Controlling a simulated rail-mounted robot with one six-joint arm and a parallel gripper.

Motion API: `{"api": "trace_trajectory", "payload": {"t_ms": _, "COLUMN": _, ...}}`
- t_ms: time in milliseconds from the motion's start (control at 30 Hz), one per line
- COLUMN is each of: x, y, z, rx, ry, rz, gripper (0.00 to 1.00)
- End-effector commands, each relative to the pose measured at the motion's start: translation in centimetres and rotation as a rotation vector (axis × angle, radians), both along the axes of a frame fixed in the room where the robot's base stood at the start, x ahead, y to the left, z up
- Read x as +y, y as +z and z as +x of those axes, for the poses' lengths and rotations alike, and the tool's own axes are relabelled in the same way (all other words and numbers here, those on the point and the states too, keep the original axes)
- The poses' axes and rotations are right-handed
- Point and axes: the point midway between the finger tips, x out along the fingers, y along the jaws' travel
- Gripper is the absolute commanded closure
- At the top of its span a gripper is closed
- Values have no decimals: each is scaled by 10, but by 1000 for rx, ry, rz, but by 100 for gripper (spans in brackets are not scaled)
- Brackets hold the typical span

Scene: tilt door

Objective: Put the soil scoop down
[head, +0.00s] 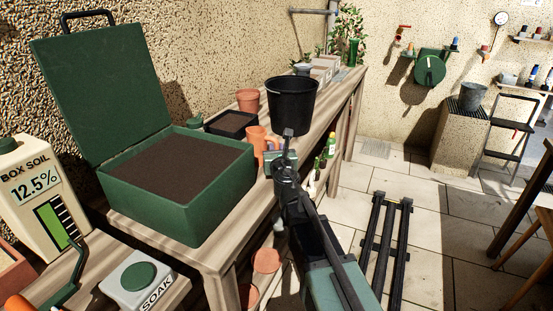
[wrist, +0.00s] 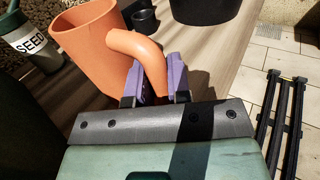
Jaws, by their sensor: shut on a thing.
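The soil scoop (wrist: 82,45) is an orange, cup-like scoop with a curved handle. My gripper (wrist: 162,84) has purple fingers shut on that handle in the wrist view. The scoop opens towards the upper left of the wrist view. In the head view the scoop (head: 257,137) shows at the bench, beside the green soil box and below the black pot. My arm partly hides the gripper there. I cannot tell whether the scoop touches the bench top (head: 213,252).
A green box (head: 178,205) of soil with its lid up stands left on the bench. A black pot (head: 292,108), a dark tray (head: 231,124) and a terracotta pot (head: 248,100) stand behind the scoop. A SEED container (wrist: 30,42) is at the wrist view's left. Black rails (head: 388,240) run along the floor.

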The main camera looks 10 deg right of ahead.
Motion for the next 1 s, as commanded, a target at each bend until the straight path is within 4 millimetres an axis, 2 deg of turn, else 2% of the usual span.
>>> {"api": "trace_trajectory", "payload": {"t_ms": 233, "x": 0, "y": -3, "z": 0, "rx": 0, "ry": 0, "rz": 0, "gripper": 100}}
{"api": "trace_trajectory", "payload": {"t_ms": 267, "x": 0, "y": -1, "z": 0, "rx": 0, "ry": 0, "rz": 0, "gripper": 78}}
{"api": "trace_trajectory", "payload": {"t_ms": 400, "x": 0, "y": -1, "z": 0, "rx": 0, "ry": 0, "rz": 0, "gripper": 57}}
{"api": "trace_trajectory", "payload": {"t_ms": 767, "x": 0, "y": 4, "z": -2, "rx": 0, "ry": 0, "rz": 0, "gripper": 57}}
{"api": "trace_trajectory", "payload": {"t_ms": 867, "x": 1, "y": 2, "z": -19, "rx": 0, "ry": 0, "rz": 0, "gripper": 57}}
{"api": "trace_trajectory", "payload": {"t_ms": 1000, "x": 3, "y": 2, "z": -54, "rx": 0, "ry": 1, "rz": 0, "gripper": 57}}
